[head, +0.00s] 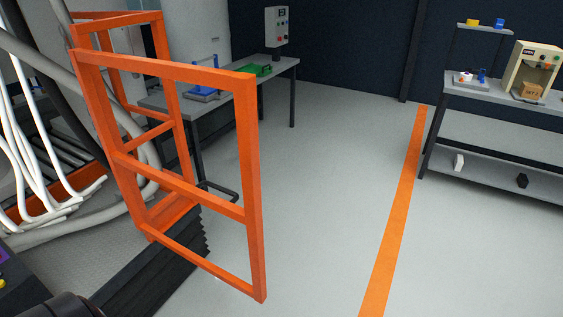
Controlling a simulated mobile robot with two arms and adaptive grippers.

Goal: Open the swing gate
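The orange swing gate (180,187) stands at the left in the head view. It is an upright frame of square bars with a top, middle and bottom rail. Its left upright is beside the orange railing (115,17) of the lift. Its free right end reaches out over the grey floor, past the black bellows (165,268) of the lift. I cannot make out a latch on it. Neither of my grippers shows, and nothing is seen touching the gate.
A grey bench (283,65) with a green item stands behind the gate, under a control box (277,27). A shelf table (490,93) with a beige machine is at the right. The floor between is clear, crossed by an orange line (398,215). Pale hoses (45,180) hang at the left.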

